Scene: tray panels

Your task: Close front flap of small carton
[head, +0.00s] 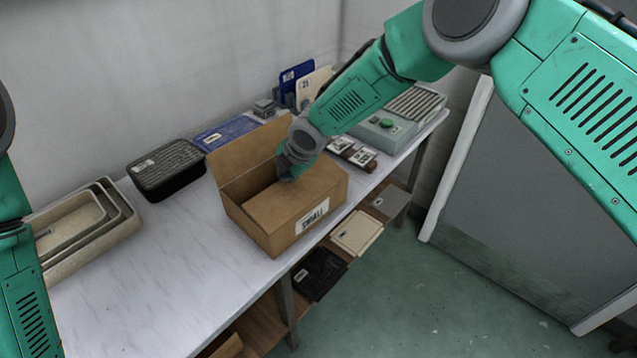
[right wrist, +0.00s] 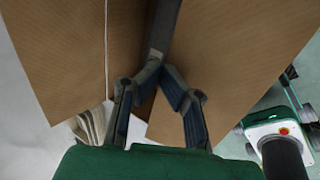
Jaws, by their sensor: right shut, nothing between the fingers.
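The small brown carton (head: 262,226) stands on the white bench, with a "SMALL" label (head: 312,216) on its side facing right. One flap (head: 245,153) stands raised at its far left side. Another flap (head: 300,202) lies roughly flat across the top, below my right gripper. My right gripper (head: 287,174) is shut and empty, pointing down at the carton top; its fingertips are partly hidden, so contact is unclear. In the right wrist view the fingers (right wrist: 160,72) converge between brown cardboard panels (right wrist: 235,55). My left arm shows at the left edge, its gripper out of view.
A black tray (head: 166,170) and nested beige trays (head: 88,228) stand left of the carton. Blue panels (head: 228,132), a grey device with a green button (head: 386,126) and small labelled items (head: 352,152) lie behind it. The front left bench surface (head: 150,285) is clear.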

